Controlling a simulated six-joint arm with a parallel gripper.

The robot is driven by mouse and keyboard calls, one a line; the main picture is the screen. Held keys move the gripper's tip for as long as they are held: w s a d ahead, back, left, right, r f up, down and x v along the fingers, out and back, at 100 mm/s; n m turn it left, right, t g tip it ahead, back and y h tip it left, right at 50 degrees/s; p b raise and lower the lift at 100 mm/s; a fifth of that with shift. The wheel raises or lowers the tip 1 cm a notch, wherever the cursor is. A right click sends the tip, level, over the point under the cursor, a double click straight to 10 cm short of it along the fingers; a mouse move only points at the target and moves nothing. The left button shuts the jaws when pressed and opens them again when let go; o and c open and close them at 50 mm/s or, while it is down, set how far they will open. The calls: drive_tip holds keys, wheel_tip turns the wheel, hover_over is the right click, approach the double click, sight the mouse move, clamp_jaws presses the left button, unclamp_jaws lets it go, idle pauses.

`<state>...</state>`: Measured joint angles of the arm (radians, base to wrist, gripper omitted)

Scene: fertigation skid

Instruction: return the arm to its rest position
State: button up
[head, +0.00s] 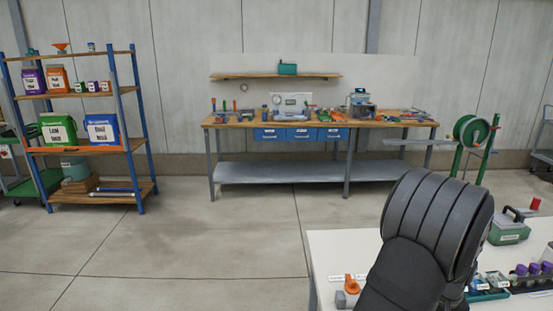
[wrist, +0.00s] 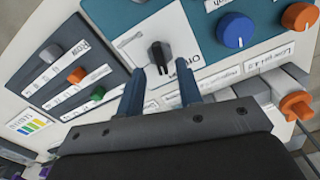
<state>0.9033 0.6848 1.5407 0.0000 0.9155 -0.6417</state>
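In the wrist view my gripper (wrist: 161,75) has its two blue fingers apart, with a gap between them. A black selector knob (wrist: 160,56) on a labelled panel (wrist: 205,65) shows just beyond the gap, and nothing is held between the fingers. I cannot tell exactly how far the fingertips are from the panel. In the head view my dark arm covers the right part of the white table (head: 340,245), and the gripper is hidden behind it.
An orange-handled valve (wrist: 296,106) is at right. A green case (head: 508,232) stands on the table. Open floor (head: 220,235) lies left of the table.

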wheel_tip(320, 180, up, 15)
wheel_tip(320, 180, down, 18)
drive_tip(key=shift+r, duration=0.2)
drive_tip(key=n, duration=0.2)
drive_tip(key=shift+n, duration=0.4)
wheel_tip(320, 180, up, 17)
drive_tip(key=f+n+g+h, duration=0.1)
drive_tip(key=f+n, duration=0.1)
drive_tip(key=f, duration=0.2)
drive_tip(key=f+n+g, duration=0.1)
drive_tip(key=f+n, duration=0.1)
drive_tip(key=f, duration=0.3)
drive_tip(key=f+n+g+h, duration=0.1)
drive_tip(key=f+n, duration=0.2)
drive_tip(key=f, duration=0.2)
drive_tip(key=shift+w+a+f+h, duration=0.1)
drive_tip(key=shift+w+f+h, duration=0.1)
drive_tip(key=shift+w+h, duration=0.1)
drive_tip(key=shift+o, duration=0.5)
